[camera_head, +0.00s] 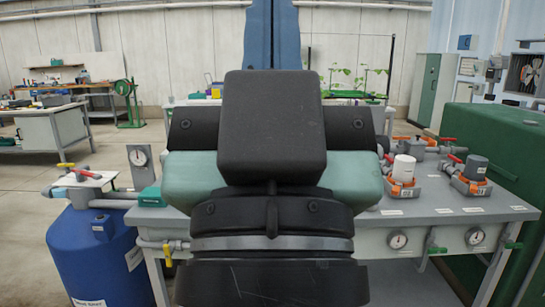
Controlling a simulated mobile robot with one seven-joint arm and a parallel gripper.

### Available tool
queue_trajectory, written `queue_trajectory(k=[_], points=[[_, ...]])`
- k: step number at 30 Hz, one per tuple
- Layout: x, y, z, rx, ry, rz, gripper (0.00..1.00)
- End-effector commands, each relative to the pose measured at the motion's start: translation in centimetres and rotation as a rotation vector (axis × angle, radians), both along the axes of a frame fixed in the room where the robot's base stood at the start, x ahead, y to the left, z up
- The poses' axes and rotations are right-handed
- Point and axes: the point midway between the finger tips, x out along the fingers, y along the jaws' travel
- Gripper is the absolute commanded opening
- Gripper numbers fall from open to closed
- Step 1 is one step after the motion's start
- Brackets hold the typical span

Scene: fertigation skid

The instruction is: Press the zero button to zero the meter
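I cannot make out a zero button or a meter that clearly carries one. My own black and green arm fills the middle of the head view and hides much of the grey bench (450,213). Round dial gauges show: one stands upright at the bench's left end (138,157), and two sit on its front face, one nearer the middle (397,240) and one further right (475,237). A small green object (152,197) lies by the left gauge, partly hidden by my arm. My gripper's fingers do not show.
A blue tank (92,255) with a red-handled valve stands at the left. On the bench's right are a white-capped unit (403,170), a dark-capped unit (475,168) and red-handled pipework. Open floor lies at far left.

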Motion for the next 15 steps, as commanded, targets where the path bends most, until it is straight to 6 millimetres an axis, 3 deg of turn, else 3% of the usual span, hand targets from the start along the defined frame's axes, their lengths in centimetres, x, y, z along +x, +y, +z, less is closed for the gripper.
queue_trajectory(k=[1, 15], points=[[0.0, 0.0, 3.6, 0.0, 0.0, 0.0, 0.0], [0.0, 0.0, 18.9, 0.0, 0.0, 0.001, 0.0]])
